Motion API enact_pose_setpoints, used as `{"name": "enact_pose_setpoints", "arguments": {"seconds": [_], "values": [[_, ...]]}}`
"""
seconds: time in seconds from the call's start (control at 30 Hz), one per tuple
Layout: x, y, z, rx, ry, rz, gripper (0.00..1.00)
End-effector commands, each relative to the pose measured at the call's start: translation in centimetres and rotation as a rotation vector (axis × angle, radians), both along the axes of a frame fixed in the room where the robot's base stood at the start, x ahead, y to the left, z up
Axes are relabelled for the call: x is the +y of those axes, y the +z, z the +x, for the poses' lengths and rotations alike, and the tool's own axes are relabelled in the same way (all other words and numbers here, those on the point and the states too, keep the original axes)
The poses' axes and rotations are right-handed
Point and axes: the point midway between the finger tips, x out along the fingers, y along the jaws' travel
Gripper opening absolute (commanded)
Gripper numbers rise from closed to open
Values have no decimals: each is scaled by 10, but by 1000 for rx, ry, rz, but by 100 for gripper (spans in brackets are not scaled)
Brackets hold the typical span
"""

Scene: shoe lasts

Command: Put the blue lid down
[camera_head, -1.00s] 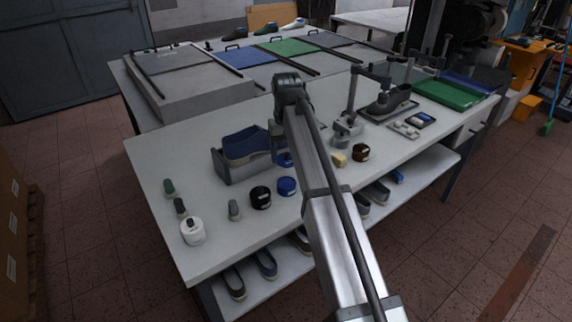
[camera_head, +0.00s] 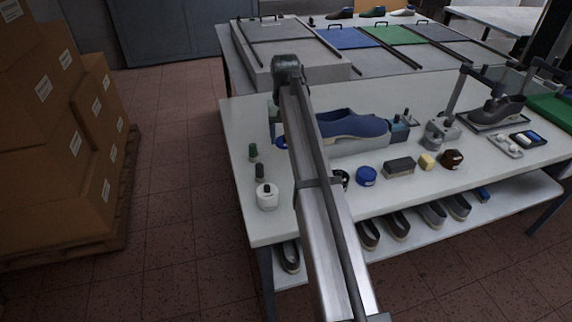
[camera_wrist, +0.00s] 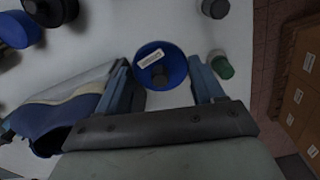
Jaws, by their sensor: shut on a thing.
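The blue lid (camera_wrist: 150,79) is round, with a white label and a dark middle. In the wrist view it sits between the two fingers of my gripper (camera_wrist: 162,82), which is shut on it. In the head view the lid (camera_head: 280,142) is a small blue patch at my gripper (camera_head: 275,128), mostly hidden behind my arm. It is over the left end of the white table (camera_head: 236,150), left of the blue shoe (camera_head: 355,125). I cannot tell its exact height above the table.
The blue shoe in its grey holder (camera_head: 365,147) is close beside my gripper. A green-capped bottle (camera_head: 253,152), a dark-capped bottle (camera_head: 259,172) and a white jar (camera_head: 267,196) stand near the left edge. A blue jar (camera_head: 366,176) stands in front of the shoe.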

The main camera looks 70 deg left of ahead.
Motion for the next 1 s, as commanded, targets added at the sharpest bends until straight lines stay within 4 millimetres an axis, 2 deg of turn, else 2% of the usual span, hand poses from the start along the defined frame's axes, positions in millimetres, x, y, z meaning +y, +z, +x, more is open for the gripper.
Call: {"name": "enact_pose_setpoints", "arguments": {"seconds": [0.03,0.1,0.43,0.8,1.0], "values": [[11,1,4,-2,-32,6,38],[15,2,5,-4,-76,14,38],[17,-5,5,-6,-198,29,38],[16,-56,5,-7,-199,29,38],[17,-71,5,-8,-199,28,38]]}}
